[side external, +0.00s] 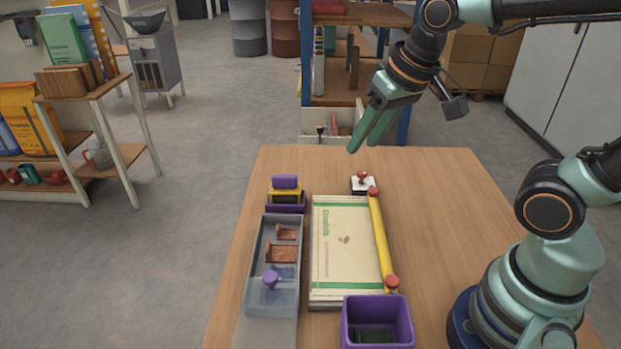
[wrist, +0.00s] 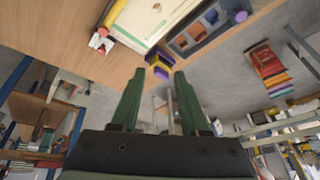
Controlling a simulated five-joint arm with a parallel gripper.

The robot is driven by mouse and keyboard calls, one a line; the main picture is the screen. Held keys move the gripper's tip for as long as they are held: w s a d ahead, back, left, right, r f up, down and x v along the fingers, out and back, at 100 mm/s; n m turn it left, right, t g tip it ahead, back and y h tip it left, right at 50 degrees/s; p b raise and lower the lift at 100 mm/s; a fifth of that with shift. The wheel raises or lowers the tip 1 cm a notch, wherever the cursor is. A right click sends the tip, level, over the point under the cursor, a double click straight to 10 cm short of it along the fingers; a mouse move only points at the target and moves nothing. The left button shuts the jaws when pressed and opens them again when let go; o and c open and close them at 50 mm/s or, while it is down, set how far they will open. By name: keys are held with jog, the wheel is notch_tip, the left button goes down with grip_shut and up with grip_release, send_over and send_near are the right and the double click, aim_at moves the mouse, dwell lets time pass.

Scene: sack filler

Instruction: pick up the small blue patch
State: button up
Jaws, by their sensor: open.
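A small blue patch (side external: 286,271) appears to lie in the near compartment of the grey tray (side external: 248,262) on the table's left side, partly behind a clear lid with a purple knob (side external: 270,277). In the wrist view it looks like a dark blue area (wrist: 211,16) in the tray near the top. Brown patches (side external: 281,252) lie in the tray's farther compartments. My gripper (side external: 364,140) is open and empty, high above the table's far edge and well away from the tray. In the wrist view its two green fingers (wrist: 157,73) stand apart.
A cream sack (side external: 335,265) with a small hole mark lies mid-table beside a yellow bar (side external: 381,240) with red ends. A purple bin (side external: 377,307) stands in front. A purple-yellow block (side external: 285,193) and a red-topped white device (side external: 363,183) stand behind.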

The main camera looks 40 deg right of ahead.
jog(key=w+a+f+m+g, duration=0.2)
jog(key=w+a+f+m, duration=0.25)
jog(key=a, duration=0.25)
jog(key=m+g, duration=0.3)
send_over(282, 272)
jog(key=a, duration=0.2)
notch_tip(282, 272, down, 7)
jog(key=f, duration=1.2)
jog(key=shift+w+d, duration=0.15)
jog(key=shift+w, duration=0.2)
jog(key=shift+c, duration=0.3)
grip_shut()
